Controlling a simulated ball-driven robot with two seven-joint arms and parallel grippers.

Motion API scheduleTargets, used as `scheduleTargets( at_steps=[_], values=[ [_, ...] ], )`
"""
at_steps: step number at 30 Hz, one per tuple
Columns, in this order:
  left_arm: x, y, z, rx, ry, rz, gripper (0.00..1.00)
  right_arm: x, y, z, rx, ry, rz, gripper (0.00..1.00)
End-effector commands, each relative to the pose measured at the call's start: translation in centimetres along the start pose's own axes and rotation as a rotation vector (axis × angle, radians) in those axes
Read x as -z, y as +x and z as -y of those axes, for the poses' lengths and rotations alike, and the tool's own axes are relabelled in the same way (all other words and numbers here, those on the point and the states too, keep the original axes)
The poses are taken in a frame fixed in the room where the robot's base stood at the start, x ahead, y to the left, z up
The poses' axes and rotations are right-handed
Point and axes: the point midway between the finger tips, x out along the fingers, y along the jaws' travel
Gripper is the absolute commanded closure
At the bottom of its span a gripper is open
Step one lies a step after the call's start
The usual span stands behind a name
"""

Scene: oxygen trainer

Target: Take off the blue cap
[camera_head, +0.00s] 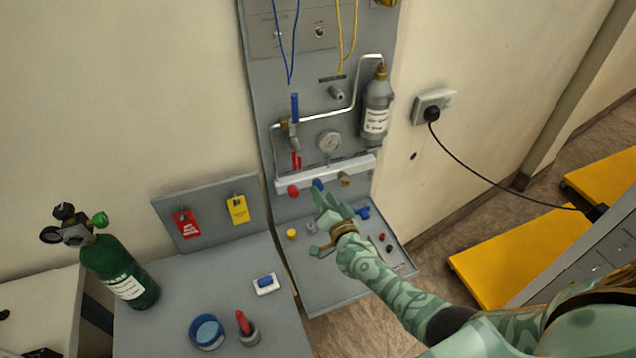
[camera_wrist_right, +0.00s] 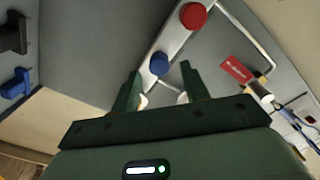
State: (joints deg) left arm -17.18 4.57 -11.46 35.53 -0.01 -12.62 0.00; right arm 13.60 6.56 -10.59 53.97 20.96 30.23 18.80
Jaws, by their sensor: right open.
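The blue cap (camera_head: 318,185) sits on the white manifold bar (camera_head: 348,170) low on the grey upright panel, between a red cap and a brass fitting. In the right wrist view the blue cap (camera_wrist_right: 159,63) shows just beyond and between the two fingertips. My right gripper (camera_head: 330,203) is in front of the bar, close to the blue cap, and partly overlaps it in the head view. Its jaws (camera_wrist_right: 159,77) are open, with nothing held between them. Whether a finger touches the cap cannot be told. My left gripper is not in view.
A red cap (camera_head: 293,191) is beside the blue one, also in the wrist view (camera_wrist_right: 193,16). A red tag (camera_wrist_right: 236,68) hangs near. A gauge (camera_head: 329,141) and grey bottle (camera_head: 376,105) are above. A green cylinder (camera_head: 122,272) stands left. A lower panel (camera_head: 345,285) carries small knobs.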

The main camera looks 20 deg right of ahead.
Motion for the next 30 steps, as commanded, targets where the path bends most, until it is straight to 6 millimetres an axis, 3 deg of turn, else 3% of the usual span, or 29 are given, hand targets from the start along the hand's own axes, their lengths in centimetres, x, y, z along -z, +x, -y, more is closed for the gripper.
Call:
scheduleTargets(
  at_steps=[4,12,18,26,30],
  values=[
    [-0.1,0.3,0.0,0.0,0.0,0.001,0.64,-0.1,0.0,-0.1,0.0,0.188,0.0,0.54],
    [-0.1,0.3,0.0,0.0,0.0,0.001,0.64,0.0,0.1,-0.1,0.0,0.221,-0.001,0.54],
    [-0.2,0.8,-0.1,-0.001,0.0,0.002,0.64,-0.1,0.1,-0.2,0.001,0.485,-0.001,0.54],
    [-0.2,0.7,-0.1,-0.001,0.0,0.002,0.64,0.0,0.1,-0.1,0.0,0.513,-0.001,0.54],
    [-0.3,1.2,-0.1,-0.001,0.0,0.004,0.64,-0.1,0.1,-0.2,0.001,0.697,0.0,0.54]
  ],
)
